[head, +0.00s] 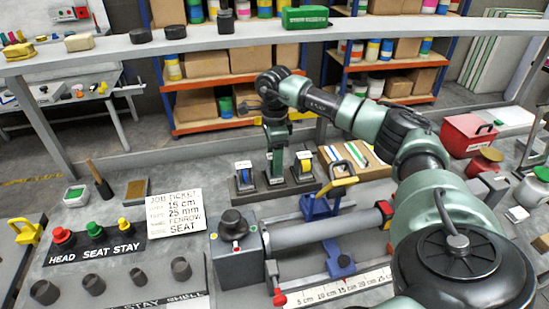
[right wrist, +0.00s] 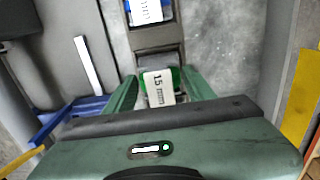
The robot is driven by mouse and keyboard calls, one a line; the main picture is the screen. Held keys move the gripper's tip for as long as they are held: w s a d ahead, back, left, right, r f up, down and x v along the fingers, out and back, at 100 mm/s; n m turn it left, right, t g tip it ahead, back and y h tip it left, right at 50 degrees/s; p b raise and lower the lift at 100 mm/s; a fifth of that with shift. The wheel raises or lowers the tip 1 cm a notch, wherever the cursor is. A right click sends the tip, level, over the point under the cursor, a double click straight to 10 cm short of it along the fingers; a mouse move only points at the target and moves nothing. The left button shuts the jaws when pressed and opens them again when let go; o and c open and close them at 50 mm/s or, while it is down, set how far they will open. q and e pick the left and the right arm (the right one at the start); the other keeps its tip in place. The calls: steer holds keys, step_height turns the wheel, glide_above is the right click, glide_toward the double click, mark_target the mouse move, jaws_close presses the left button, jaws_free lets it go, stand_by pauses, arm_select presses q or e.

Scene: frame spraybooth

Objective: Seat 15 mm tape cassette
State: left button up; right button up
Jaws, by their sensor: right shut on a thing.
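My right gripper (head: 275,168) points down at the row of dark cassette stands behind the bench device. In the right wrist view its fingers (right wrist: 160,92) are shut on a green cassette with a white "15 mm" label (right wrist: 158,88). The cassette sits at a dark stand between the fingers; I cannot tell whether it is clear of it. A blue-labelled cassette (right wrist: 148,10) lies beyond it. My left gripper is not in view.
The bench device has a grey roller (head: 322,232), a blue clamp with a yellow handle (head: 335,188) and a ruler (head: 340,285). A job ticket (head: 176,215) and a HEAD, SEAT, STAY button panel (head: 92,248) lie left. A shelf (head: 235,38) crosses behind.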

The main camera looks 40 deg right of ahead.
steer(key=shift+f, duration=0.8)
stand_by(1.1)
steer(key=o, duration=1.5)
steer(key=o, duration=0.5)
steer(key=shift+c, duration=0.2)
steer(key=shift+r, duration=0.15)
steer(key=shift+r+p, duration=2.1)
steer(key=shift+r, duration=0.8)
